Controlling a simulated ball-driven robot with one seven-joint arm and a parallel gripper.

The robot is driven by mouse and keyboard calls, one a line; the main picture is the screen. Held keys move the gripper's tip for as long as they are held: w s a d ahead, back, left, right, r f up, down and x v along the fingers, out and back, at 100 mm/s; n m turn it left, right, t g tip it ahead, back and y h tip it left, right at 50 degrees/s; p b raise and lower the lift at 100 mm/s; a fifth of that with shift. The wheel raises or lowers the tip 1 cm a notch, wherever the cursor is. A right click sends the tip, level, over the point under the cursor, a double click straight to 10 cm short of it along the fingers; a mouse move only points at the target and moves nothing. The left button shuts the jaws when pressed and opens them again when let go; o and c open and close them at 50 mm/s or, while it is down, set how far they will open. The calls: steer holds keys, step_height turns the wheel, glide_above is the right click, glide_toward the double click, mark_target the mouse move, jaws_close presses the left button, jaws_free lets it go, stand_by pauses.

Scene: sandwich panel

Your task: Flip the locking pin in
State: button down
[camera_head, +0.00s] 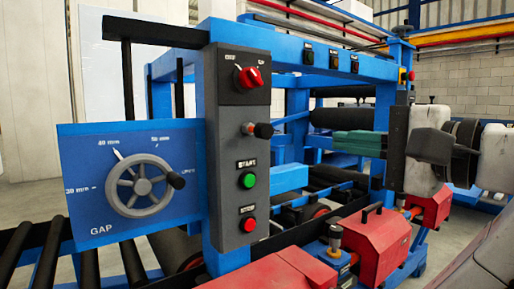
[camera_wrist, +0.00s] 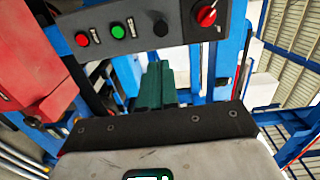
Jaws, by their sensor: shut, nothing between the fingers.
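The locking pin (camera_head: 262,130) is a short metal stub with a black knob, on the front of the dark grey control panel (camera_head: 228,180). It sits between the red rotary switch (camera_head: 249,77) and the green START button (camera_head: 248,181), its knob sticking out to the right. In the wrist view the black knob (camera_wrist: 160,28) shows just beyond my fingertips. My gripper (camera_head: 336,142) has green fingers, shut and empty, pointing left towards the panel. It is apart from the pin, to its right in the head view. The wrist view shows the shut fingers (camera_wrist: 158,66) below the knob.
A blue GAP plate with a grey handwheel (camera_head: 143,185) stands left of the panel. The red STOP button (camera_head: 248,225) is below START. Red housings (camera_head: 376,243) and blue machine frame lie below and behind my arm. Open space separates my fingers from the panel.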

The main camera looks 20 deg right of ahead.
steer(key=shift+s+a+r, duration=0.15)
steer(key=shift+r+p, duration=0.1)
steer(key=shift+p, duration=0.2)
steer(key=p, duration=1.4)
glide_toward(268, 131)
steer(key=x, duration=0.7)
